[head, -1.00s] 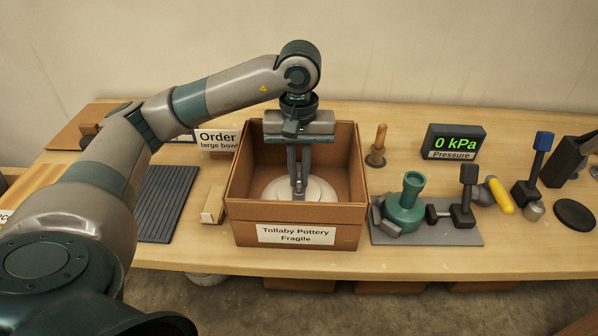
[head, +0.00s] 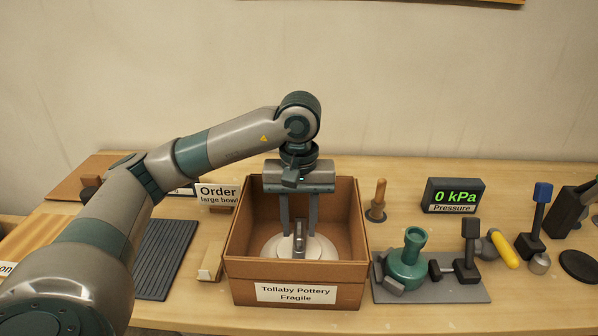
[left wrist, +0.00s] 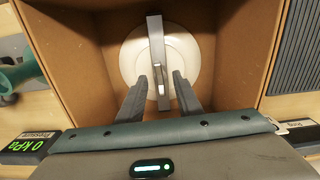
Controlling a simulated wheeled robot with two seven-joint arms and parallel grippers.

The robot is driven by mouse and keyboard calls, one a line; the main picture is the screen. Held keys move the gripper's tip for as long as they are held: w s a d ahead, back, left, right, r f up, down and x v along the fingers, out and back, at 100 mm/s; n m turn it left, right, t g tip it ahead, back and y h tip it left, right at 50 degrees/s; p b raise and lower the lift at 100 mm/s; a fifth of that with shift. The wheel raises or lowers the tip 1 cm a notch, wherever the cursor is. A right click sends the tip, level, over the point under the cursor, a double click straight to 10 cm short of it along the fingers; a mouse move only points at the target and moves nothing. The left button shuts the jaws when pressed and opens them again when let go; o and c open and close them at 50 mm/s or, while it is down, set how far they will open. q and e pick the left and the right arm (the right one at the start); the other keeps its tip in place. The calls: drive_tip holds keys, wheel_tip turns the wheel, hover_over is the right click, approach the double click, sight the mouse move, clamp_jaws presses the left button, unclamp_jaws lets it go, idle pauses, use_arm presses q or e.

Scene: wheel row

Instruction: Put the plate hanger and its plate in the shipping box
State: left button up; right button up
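The shipping box (head: 345,271) is an open cardboard box labelled "Tollaby Pottery Fragile" on the table. The white plate (head: 272,247) lies inside it, and the grey plate hanger (head: 299,243) stands up from the plate's middle. My left gripper (head: 299,222) points down into the box, just above the hanger. In the left wrist view the plate (left wrist: 190,50) and hanger (left wrist: 156,50) lie on the box floor, and the fingers (left wrist: 168,85) are spread with a gap on both sides of the hanger's near end. My right gripper is not in view.
Left of the box are a small beige block (head: 211,262), a ridged dark mat (head: 166,258) and an order sign (head: 217,194). On the right are a wooden peg (head: 378,200), a pressure display (head: 453,196) and a green device (head: 408,262) on a grey base. The box walls surround my gripper.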

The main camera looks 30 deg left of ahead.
use_arm(q)
wheel_tip(320, 180, up, 16)
drive_tip(key=p, duration=0.1)
drive_tip(key=shift+f, duration=0.25)
idle(0.4)
drive_tip(key=shift+r, duration=0.1)
idle(0.4)
